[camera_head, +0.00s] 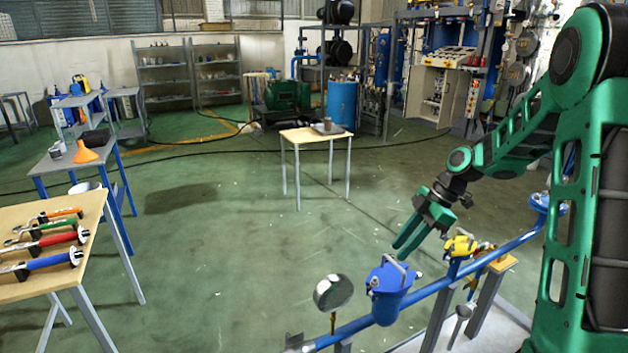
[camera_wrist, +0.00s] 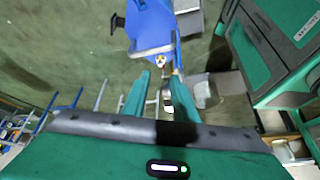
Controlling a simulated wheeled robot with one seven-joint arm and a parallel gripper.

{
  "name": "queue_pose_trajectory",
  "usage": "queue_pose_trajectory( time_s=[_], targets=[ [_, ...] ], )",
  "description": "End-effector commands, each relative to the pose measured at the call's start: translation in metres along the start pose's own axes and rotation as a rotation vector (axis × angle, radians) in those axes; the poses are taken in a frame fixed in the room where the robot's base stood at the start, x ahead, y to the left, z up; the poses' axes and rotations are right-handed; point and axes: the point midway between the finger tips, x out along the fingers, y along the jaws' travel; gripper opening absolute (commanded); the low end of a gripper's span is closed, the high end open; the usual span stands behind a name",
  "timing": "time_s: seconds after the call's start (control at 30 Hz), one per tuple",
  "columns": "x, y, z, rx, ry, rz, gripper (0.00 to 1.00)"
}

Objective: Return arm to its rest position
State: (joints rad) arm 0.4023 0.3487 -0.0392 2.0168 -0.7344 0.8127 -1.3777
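My arm comes in from the right side of the head view, bent at the elbow. My gripper (camera_head: 402,245) hangs above the blue pipe assembly, pointing down and to the left. Its two green fingers are apart with nothing visible between them; they also show apart in the wrist view (camera_wrist: 160,85). A blue strainer-like vessel with a metal handle (camera_head: 388,290) is below and in front of the fingers. It also shows at the top of the wrist view (camera_wrist: 150,28). I cannot tell the exact gap between the fingertips and the handle.
A blue pipe (camera_head: 440,284) with a yellow valve (camera_head: 461,245) and a round gauge (camera_head: 333,291) runs below the arm. A table with colourful wrenches (camera_head: 22,284) is at left. A small table (camera_head: 315,135) stands farther back. The green floor (camera_head: 235,250) between is clear.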

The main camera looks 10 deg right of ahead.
Motion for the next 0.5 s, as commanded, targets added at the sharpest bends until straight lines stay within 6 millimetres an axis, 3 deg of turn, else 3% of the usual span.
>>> queue_pose_trajectory(
  time_s=[0.17,0.5],
  targets=[
    [-0.019,-0.025,0.004,0.184,-0.075,0.022,0.26],
    [-0.073,-0.121,0.026,0.853,-0.258,0.162,0.26]
  ],
)
